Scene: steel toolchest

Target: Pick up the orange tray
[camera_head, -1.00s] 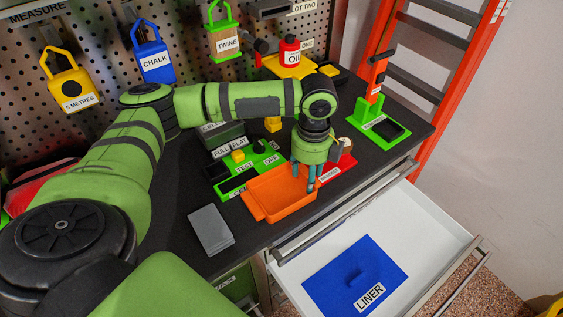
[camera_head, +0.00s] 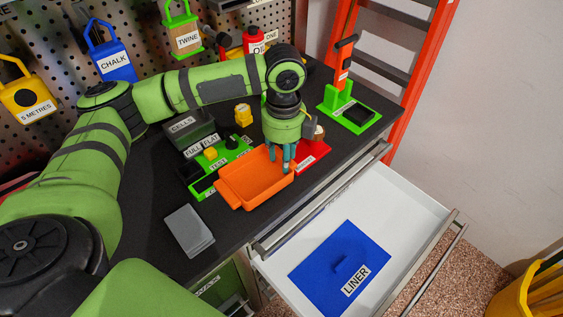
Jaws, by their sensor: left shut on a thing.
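The orange tray (camera_head: 250,183) is a shallow, empty, open-topped box on the dark worktop, near its front edge. A tab juts from its left end. My left gripper (camera_head: 288,167) points down at the tray's right end, with its teal fingers shut on the wall there. The gripper body hides part of that end. I cannot tell whether the tray is clear of the worktop. My right gripper is not in view.
An open white drawer (camera_head: 405,213) with a blue liner (camera_head: 330,262) is below the front edge. A green test stand (camera_head: 205,172) is behind the tray, a red holder (camera_head: 313,155) to its right, and a grey block (camera_head: 189,231) to its left.

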